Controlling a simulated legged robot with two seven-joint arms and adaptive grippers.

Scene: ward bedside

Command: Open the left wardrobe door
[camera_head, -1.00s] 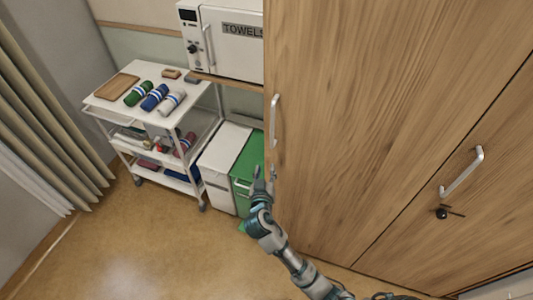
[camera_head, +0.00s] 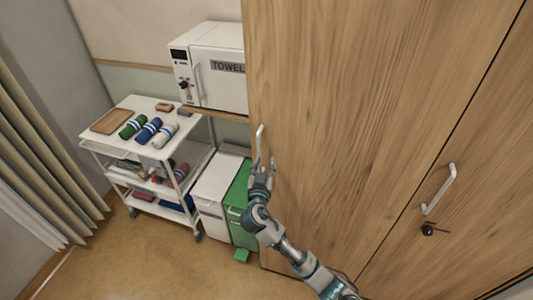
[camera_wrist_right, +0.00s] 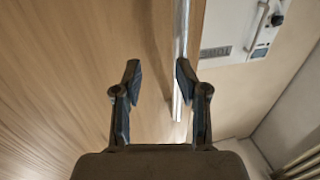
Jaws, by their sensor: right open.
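The wooden left wardrobe door (camera_head: 340,110) is shut, flush with the door to its right. Its slim silver handle (camera_head: 260,140) stands upright near the door's left edge. My right gripper (camera_head: 262,164) is open and empty, at the handle's lower part, and hides some of it. In the right wrist view the handle (camera_wrist_right: 181,40) runs down as a bright bar between the open fingers (camera_wrist_right: 158,68), close to the right finger. I cannot tell whether they touch. My left gripper is not in view.
The right door has its own handle (camera_head: 439,190) and a key (camera_head: 428,230). Left of the wardrobe stand a green bin (camera_head: 238,205), a white bin (camera_head: 212,190), a towel cabinet (camera_head: 215,85) and a trolley (camera_head: 100,145) with rolled towels. The floor in front is clear.

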